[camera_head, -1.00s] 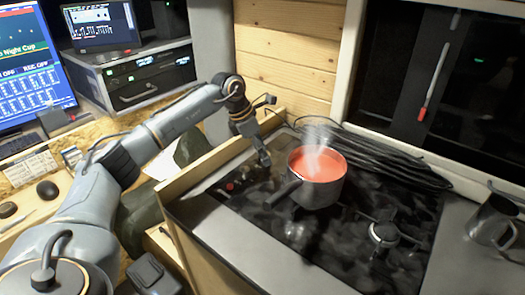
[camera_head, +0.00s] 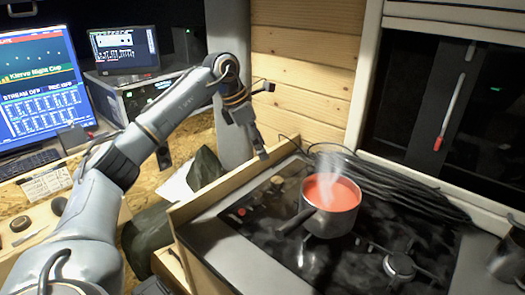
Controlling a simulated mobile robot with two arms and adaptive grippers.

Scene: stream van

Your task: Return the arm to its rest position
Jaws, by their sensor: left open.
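My left arm (camera_head: 150,130) reaches in from the lower left and bends down at its wrist. My left gripper (camera_head: 262,120) is open and empty, its fingers spread, in front of the wooden wall at the stove's back left. It is apart from the pot, up and left of it. The dark pot (camera_head: 325,222) stands upright on the black stove (camera_head: 275,215), full of steaming red liquid, its handle pointing left. My right gripper is not in view.
A wooden board (camera_head: 225,188) edges the stove's left side. A black cable coil (camera_head: 410,190) lies behind the pot. A monitor (camera_head: 40,85) and a small screen (camera_head: 124,50) on a grey rack stand left. A metal mug (camera_head: 509,255) is at the right edge.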

